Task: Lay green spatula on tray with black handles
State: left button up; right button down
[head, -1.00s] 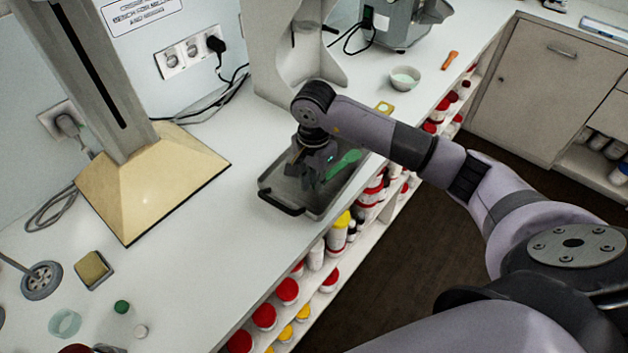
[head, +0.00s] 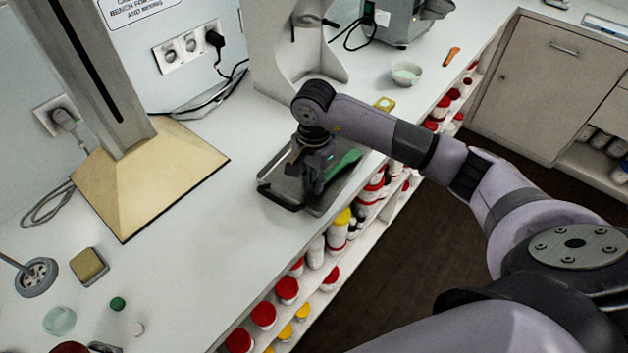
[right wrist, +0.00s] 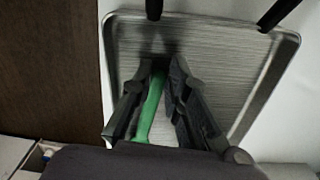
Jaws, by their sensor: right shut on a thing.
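The grey metal tray with black handles (head: 268,188) lies on the white bench near its front edge. My right gripper (head: 316,180) is low over the tray and shut on the green spatula (head: 345,162). The spatula's green part points toward the right side of the tray in the head view. In the right wrist view, the green spatula (right wrist: 150,108) lies between the fingers of my right gripper (right wrist: 165,85), over the tray (right wrist: 225,60). The spatula's far end is hidden. I cannot tell whether it touches the tray. My left gripper is not in view.
A beige pyramid-shaped stand base (head: 150,185) is left of the tray. A white bowl (head: 406,74), an orange-handled item (head: 452,56) and a yellow piece (head: 385,103) lie farther back. Lidded jars (head: 287,290) fill the shelf below. The bench between stand and tray is clear.

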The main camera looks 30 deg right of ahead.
jog(key=shift+f, duration=0.25)
jog(key=c, duration=1.5)
grip_release()
